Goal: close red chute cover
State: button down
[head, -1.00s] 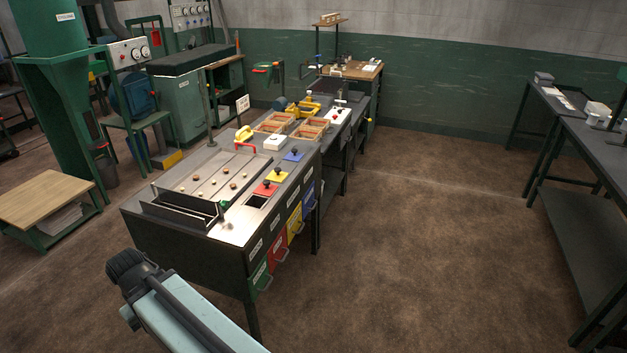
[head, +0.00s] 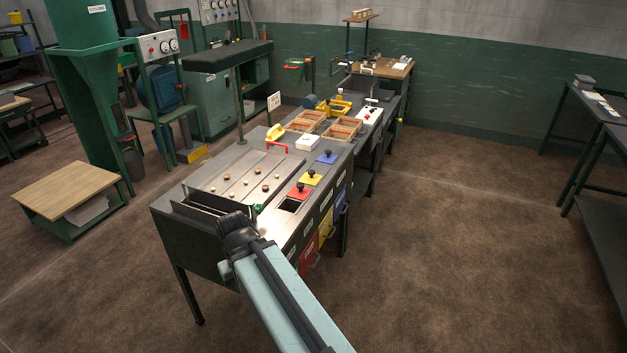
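The red chute cover (head: 299,191) is a small red plate with a black knob on the sorting bench top. It lies just behind a dark square opening (head: 290,206), which shows uncovered. My arm reaches in from the bottom of the head view. Its dark end (head: 238,232) appears in front of the bench's near left part, left of and nearer than the red cover. I see no contact with the cover. I cannot make out fingers at this end or whether they are open.
Yellow (head: 311,178) and blue (head: 326,157) knobbed plates lie behind the red one. A green knob (head: 257,208) stands near a metal tray (head: 225,181) holding small pieces. Coloured drawers with handles line the bench's right side. Floor (head: 450,250) to the right is clear.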

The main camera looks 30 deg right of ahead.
aim_at(299, 191)
jog(key=i, duration=0.85)
jog(key=u, duration=0.05)
